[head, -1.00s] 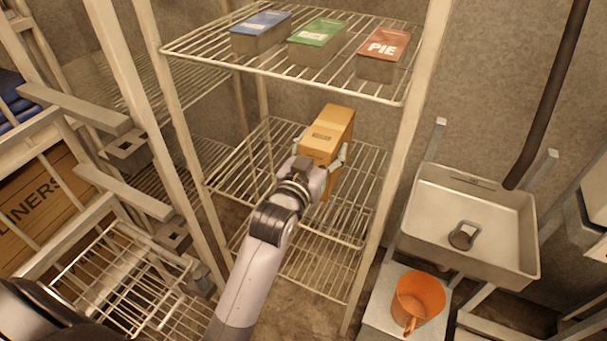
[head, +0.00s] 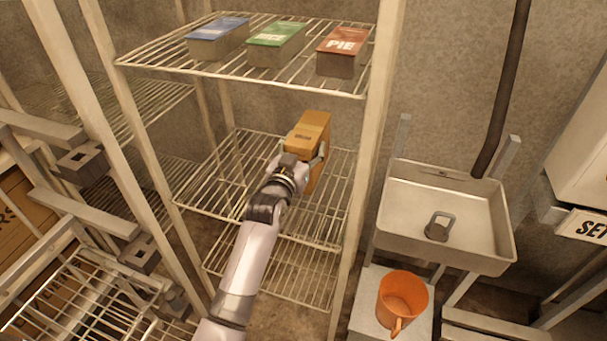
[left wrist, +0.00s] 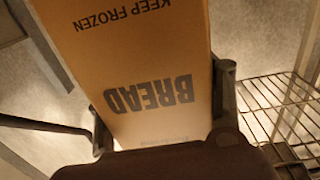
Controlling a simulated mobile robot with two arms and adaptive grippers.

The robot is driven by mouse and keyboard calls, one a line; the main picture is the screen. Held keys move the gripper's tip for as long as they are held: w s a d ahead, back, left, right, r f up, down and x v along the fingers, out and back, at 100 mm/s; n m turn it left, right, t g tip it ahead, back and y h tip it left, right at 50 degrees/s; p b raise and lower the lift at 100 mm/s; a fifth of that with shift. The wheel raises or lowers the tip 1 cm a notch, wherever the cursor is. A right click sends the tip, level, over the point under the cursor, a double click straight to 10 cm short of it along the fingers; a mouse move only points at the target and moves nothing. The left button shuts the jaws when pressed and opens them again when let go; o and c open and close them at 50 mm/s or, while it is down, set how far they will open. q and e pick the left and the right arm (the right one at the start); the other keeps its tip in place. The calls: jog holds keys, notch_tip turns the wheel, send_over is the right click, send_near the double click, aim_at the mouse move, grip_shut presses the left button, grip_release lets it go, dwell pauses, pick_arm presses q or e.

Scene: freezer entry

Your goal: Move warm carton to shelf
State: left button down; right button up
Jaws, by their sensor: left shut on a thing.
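A tan carton (head: 308,137) is in my left gripper (head: 305,165), above the middle wire shelf (head: 215,175) of the rack. In the left wrist view the carton (left wrist: 150,60) fills the space between the fingers and reads "BREAD" and "KEEP FROZEN". The left gripper (left wrist: 165,110) is shut on it, one finger on each side. The carton stands roughly upright, slightly tilted. Whether its base touches the shelf is hidden by my gripper and arm. My right gripper is not in view.
The top shelf (head: 150,62) holds a blue-topped box (head: 218,38), a green-topped box (head: 276,42) and a red-topped "PIE" box (head: 342,50). Rack posts frame the shelf opening. A metal basin (head: 450,255) and an orange jug (head: 402,298) stand to the right. The middle shelf's left part is clear.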

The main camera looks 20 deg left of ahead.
pick_arm(q)
notch_tip(320, 180, down, 4)
notch_tip(320, 180, down, 4)
jog(key=shift+b, duration=0.3)
jog(key=shift+f, duration=0.15)
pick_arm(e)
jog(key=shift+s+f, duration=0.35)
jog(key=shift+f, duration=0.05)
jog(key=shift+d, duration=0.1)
pick_arm(q)
jog(key=shift+f, duration=0.15)
jog(key=shift+c, duration=1.4)
grip_release()
jog(key=shift+f, duration=0.15)
jog(key=shift+s, duration=0.1)
